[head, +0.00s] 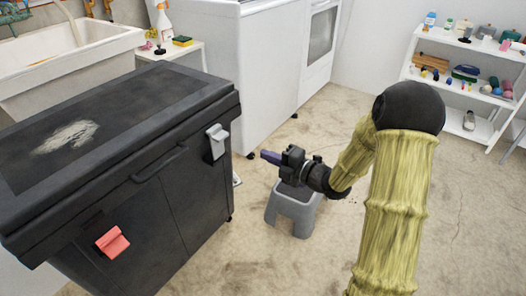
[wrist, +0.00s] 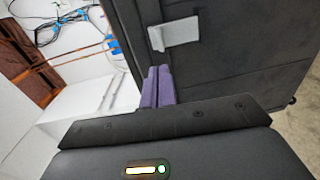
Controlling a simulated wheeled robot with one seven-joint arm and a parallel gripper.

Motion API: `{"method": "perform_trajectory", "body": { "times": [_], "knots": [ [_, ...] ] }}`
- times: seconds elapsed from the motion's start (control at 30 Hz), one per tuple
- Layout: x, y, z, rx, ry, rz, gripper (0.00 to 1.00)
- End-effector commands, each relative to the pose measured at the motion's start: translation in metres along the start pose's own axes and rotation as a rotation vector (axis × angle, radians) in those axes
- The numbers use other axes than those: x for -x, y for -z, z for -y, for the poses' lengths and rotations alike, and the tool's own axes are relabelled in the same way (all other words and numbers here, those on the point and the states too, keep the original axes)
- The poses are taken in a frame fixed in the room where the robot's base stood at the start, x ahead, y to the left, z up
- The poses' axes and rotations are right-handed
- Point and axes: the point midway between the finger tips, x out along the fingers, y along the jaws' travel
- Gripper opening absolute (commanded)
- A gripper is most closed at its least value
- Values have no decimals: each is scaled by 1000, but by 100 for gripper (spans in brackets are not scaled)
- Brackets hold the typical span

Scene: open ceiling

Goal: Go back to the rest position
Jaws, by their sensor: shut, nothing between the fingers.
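My gripper (head: 268,157) shows near the middle of the head view, at the end of my arm, pointing left. Its purple fingers are together and hold nothing. The fingers also show in the wrist view (wrist: 157,87), close together. In the head view the gripper appears in front of a grey step stool (head: 293,211) and to the right of a black chest (head: 150,185). A clear gap shows between the fingertips and the chest in the head view.
The chest has a grey latch (head: 217,141) and a red tag (head: 112,242) on its front. A white appliance (head: 268,60) stands behind. A white shelf (head: 458,85) with bottles stands at the back right. Bare floor (head: 250,262) lies between the chest and my arm.

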Motion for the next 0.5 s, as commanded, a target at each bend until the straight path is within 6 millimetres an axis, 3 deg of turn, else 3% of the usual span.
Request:
{"method": "perform_trajectory", "body": {
  "times": [0.5],
  "knots": [
    [1, -5, 0, -42, 48, 41, 0]
  ]
}}
